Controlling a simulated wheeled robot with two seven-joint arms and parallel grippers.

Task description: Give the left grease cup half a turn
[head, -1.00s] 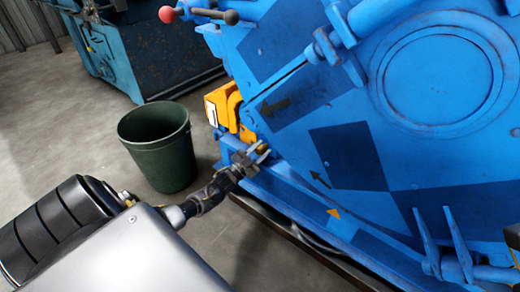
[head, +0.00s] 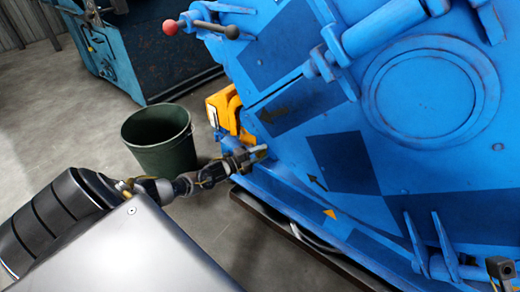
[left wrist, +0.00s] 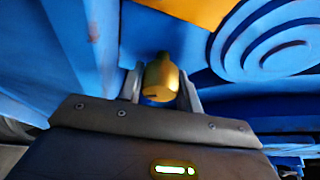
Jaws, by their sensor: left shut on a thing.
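The left grease cup is a small brass-yellow cylinder (left wrist: 161,78) in the left wrist view, with a narrower tip at its top. My left gripper (left wrist: 160,88) has one finger on each side of it and is shut on it. In the head view my left gripper (head: 252,156) is at the lower left of the blue drum machine (head: 285,62), just below the yellow part. The cup is mostly hidden there by the fingers. In the head view a small piece of what may be my right gripper (head: 499,268) shows at the bottom right edge; its fingers are not clear.
A yellow housing (head: 222,108) sits on the machine just above the left gripper. A dark green bin (head: 160,140) stands on the floor to the left. Levers with red and dark knobs (head: 170,27) stick out above. A blue ledge (head: 285,203) runs below.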

